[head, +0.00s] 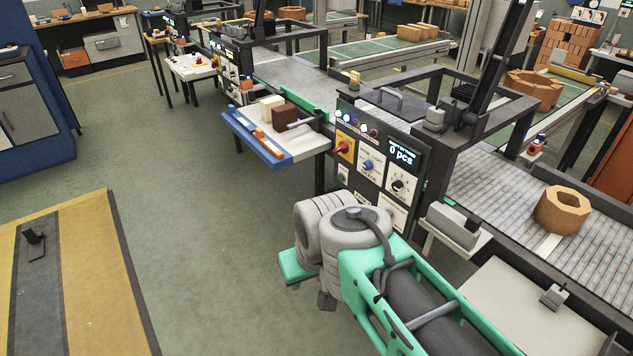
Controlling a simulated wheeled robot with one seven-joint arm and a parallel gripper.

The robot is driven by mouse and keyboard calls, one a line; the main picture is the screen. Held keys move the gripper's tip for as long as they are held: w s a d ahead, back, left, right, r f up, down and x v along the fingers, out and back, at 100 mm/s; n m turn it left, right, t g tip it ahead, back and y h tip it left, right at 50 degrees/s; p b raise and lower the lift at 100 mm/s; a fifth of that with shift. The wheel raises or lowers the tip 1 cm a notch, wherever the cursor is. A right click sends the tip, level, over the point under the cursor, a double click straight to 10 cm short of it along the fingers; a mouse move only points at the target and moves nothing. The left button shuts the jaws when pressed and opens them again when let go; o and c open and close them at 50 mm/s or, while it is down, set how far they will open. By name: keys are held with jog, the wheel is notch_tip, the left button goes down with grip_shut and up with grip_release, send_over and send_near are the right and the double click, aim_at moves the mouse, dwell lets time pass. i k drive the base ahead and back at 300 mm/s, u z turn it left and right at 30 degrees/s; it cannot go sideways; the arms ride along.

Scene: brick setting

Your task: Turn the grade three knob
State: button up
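A dark control panel (376,166) stands upright on the machine frame near the middle. It carries a red knob (343,148) on a yellow plate, a blue knob (367,166) on a pale plate and a black knob (398,186) on a white plate with marks around it. The lettering is too small to tell which knob is the grade three one. My arm (355,232), grey and green, is folded in front of and below the panel, apart from the knobs. I cannot make out my gripper's fingers.
A lit display (403,153) reads "0 pcs". A blue-edged shelf (258,140) with blocks juts out left of the panel. A grey box (453,226) sits on a ledge to the right, beside a conveyor with a hollow brick (562,210).

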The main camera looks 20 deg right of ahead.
aim_at(368, 165)
jog(key=u, duration=0.15)
jog(key=i, duration=1.05)
jog(key=z, duration=0.35)
